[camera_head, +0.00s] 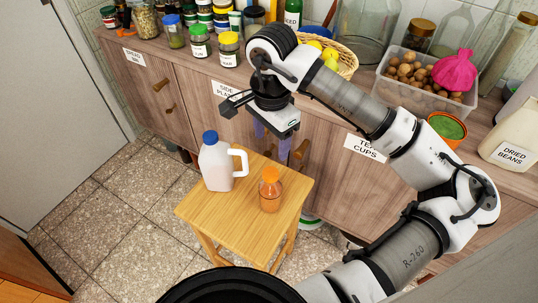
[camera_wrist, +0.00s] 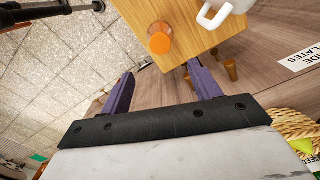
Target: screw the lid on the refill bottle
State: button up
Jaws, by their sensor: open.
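A small bottle with orange contents (camera_head: 270,196) stands upright on a small wooden table (camera_head: 215,214). An orange lid (camera_head: 270,174) sits at its top; I cannot tell whether it is screwed tight. In the wrist view the orange lid (camera_wrist: 160,44) shows from above, just beyond my fingertips and roughly between them. My gripper (camera_head: 271,148) is open and empty, above and behind the bottle in the head view. Its two purple fingers are spread apart in the wrist view (camera_wrist: 160,70) and touch nothing.
A white jug (camera_head: 217,167) with a blue cap stands left of the bottle on the same table. The labelled wooden cabinet (camera_head: 196,100) is close behind, its counter crowded with jars, a basket (camera_head: 345,56) and a clear bin of nuts (camera_head: 420,88). The table's front is clear.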

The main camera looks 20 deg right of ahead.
aim_at(271, 172)
notch_tip(271, 172, down, 11)
jog(key=shift+f+p, duration=0.1)
jog(key=shift+p, duration=0.9)
jog(key=c, duration=1)
jog(key=shift+m+b, duration=0.3)
jog(key=shift+b, duration=0.05)
jog(key=shift+c, duration=0.2)
jog(key=shift+m+b, duration=1.25)
jog(key=shift+m, duration=0.25)
jog(key=shift+m+b, duration=0.35)
jog(key=shift+m, duration=0.15)
jog(key=shift+a, duration=0.1)
